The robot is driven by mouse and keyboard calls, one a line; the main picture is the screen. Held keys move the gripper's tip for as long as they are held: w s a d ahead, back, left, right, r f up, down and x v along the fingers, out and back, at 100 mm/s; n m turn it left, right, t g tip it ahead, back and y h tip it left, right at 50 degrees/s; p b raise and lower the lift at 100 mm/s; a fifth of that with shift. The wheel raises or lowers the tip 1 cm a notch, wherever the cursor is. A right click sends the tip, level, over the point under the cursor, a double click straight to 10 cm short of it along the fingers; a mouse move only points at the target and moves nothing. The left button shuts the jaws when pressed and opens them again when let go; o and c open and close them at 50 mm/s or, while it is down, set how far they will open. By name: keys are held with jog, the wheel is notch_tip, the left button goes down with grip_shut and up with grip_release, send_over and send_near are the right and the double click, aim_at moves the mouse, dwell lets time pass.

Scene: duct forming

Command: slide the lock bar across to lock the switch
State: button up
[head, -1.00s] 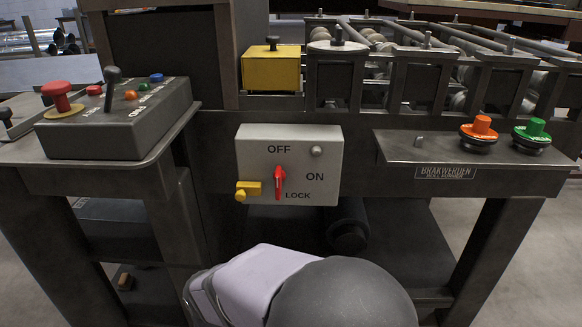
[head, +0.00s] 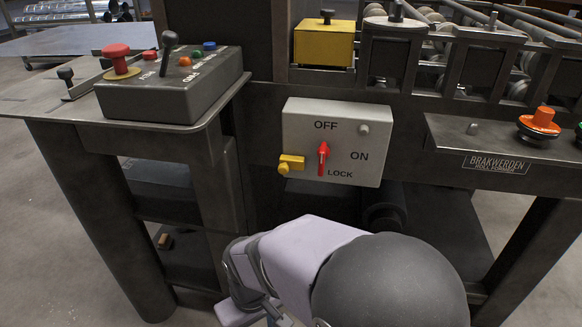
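The switch box (head: 337,142) is a light grey panel on the front of the machine, marked OFF, ON and LOCK. Its red switch handle (head: 323,158) stands upright, pointing toward OFF. The yellow lock bar (head: 291,163) with its knob sits at the panel's lower left edge, to the left of the red handle and apart from it. My arm is in the lower middle, below the box.
A control box (head: 172,82) with a red mushroom button and a black lever stands on the left table. A yellow block (head: 324,44) sits above the switch box. A right shelf (head: 490,146) carries an orange button (head: 540,122). The space directly before the panel is open.

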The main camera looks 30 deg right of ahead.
jog(key=shift+a+r+p, duration=0.2)
jog(key=shift+r+p, duration=0.2)
grip_shut()
jog(key=s+a+r+n+g+h+p, duration=0.15)
jog(key=a+r+n+p, duration=0.25)
jog(key=r+p, duration=0.45)
jog(key=s+a+r+n+g+h+p, duration=0.1)
jog(key=a+r+n+h+p, duration=0.25)
jog(key=p, duration=0.85)
jog(key=w+d+r+m+t+h+p, duration=0.1)
jog(key=w+d+r+m+t+h, duration=0.2)
jog(key=w+r, duration=0.5)
jog(key=w+d+r+m+t+h+p, duration=0.2)
jog(key=w+d+r+m+h, duration=0.3)
jog(key=w+r, duration=0.4)
notch_tip(320, 180, up, 2)
jog(key=shift+w+d+r+t+h, duration=0.15)
jog(key=shift+w+r+t+h, duration=0.2)
jog(key=shift+t, duration=0.5)
jog(key=shift+s+f, duration=0.1)
